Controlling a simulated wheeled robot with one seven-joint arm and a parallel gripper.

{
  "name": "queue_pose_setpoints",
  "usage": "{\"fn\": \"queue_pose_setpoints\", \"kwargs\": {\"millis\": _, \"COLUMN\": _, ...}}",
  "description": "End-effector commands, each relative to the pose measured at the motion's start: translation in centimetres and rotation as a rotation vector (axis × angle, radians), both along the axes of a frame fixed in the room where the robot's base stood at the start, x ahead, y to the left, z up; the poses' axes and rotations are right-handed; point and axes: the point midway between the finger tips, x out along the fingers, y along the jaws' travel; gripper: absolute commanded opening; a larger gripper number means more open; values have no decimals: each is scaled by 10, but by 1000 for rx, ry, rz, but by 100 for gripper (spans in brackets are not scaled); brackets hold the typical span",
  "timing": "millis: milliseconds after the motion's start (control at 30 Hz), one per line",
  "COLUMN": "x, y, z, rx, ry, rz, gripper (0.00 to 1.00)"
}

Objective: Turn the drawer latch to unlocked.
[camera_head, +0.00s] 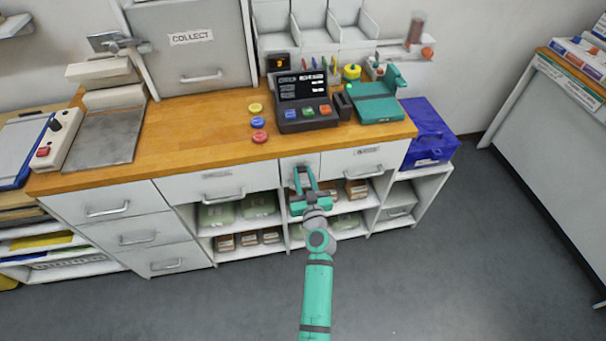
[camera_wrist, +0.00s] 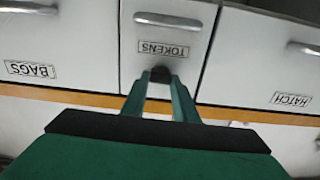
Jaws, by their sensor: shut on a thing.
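The white drawer labelled TOKENS (camera_wrist: 208,62) is in the middle of the wrist view, with its label inverted and a metal handle (camera_wrist: 168,20) above it. A small dark part, which looks like the drawer latch (camera_wrist: 160,74), sits between my fingertips at the label. My gripper (camera_head: 304,172) reaches the narrow drawer front under the counter in the head view. In the wrist view my gripper (camera_wrist: 160,80) is shut on the latch, with its green fingers on either side. The fingers hide most of the latch, so I cannot tell which way it is turned.
A BAGS drawer (camera_wrist: 60,45) and a HATCH drawer (camera_wrist: 270,60) flank it. The wooden counter (camera_head: 200,120) above holds a dark keypad device (camera_head: 305,105), coloured buttons and a green device (camera_head: 375,105). Open shelves with packages lie below. The grey floor (camera_head: 430,270) is clear.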

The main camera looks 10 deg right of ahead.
Motion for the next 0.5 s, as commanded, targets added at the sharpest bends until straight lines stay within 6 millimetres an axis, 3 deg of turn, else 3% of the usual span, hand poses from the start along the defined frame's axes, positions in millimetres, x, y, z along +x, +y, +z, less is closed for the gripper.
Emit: {"fn": "queue_pose_setpoints", "kwargs": {"millis": 500, "x": 0, "y": -2, "z": 0, "rx": 345, "ry": 0, "rz": 0, "gripper": 4}}
